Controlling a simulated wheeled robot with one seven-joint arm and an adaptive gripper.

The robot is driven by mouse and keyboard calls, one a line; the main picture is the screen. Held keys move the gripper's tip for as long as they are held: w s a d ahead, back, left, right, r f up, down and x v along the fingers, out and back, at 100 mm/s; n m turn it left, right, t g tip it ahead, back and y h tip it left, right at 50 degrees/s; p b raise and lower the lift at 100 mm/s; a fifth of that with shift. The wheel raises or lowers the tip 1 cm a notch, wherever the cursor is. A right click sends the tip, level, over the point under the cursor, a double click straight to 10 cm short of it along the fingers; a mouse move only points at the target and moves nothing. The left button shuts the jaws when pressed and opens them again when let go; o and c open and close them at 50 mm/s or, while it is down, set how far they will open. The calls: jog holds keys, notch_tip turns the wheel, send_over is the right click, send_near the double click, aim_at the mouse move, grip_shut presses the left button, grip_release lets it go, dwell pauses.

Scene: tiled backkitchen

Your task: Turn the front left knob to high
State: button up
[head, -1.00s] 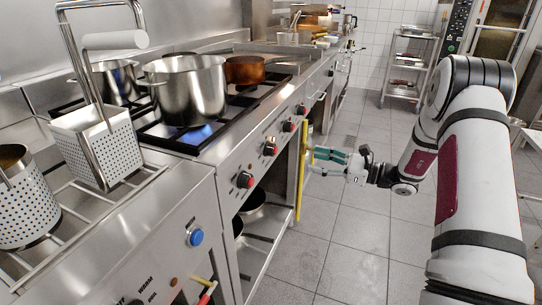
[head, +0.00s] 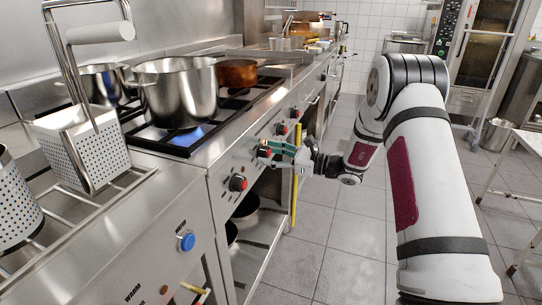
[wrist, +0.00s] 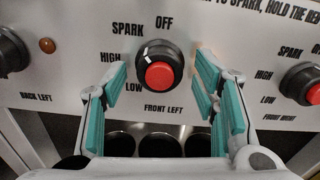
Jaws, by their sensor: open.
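The front left knob (wrist: 152,52) is black with a red centre, on the steel stove panel. Its white mark points up and left, toward the SPARK label. HIGH is printed to its left, LOW at lower left and OFF above. My gripper (wrist: 161,78) is open, with one teal finger on each side of the knob and visible gaps between. In the head view my gripper (head: 272,153) is at the stove front, at the second knob from the near end, and partly covers it.
The back left knob (wrist: 10,52) is left of my gripper and the front right knob (wrist: 303,84) is right. A large pot (head: 178,92) stands over a blue flame. A yellow vertical bar (head: 296,190) is near my gripper.

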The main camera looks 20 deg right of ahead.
jog(key=c, duration=1.2)
jog(key=shift+o, duration=0.2)
jog(key=shift+n, duration=0.3)
jog(key=n+b, duration=0.8)
jog(key=n, duration=0.1)
jog(key=shift+d, duration=0.1)
jog(key=o, duration=1.2)
jog(key=shift+c, duration=0.2)
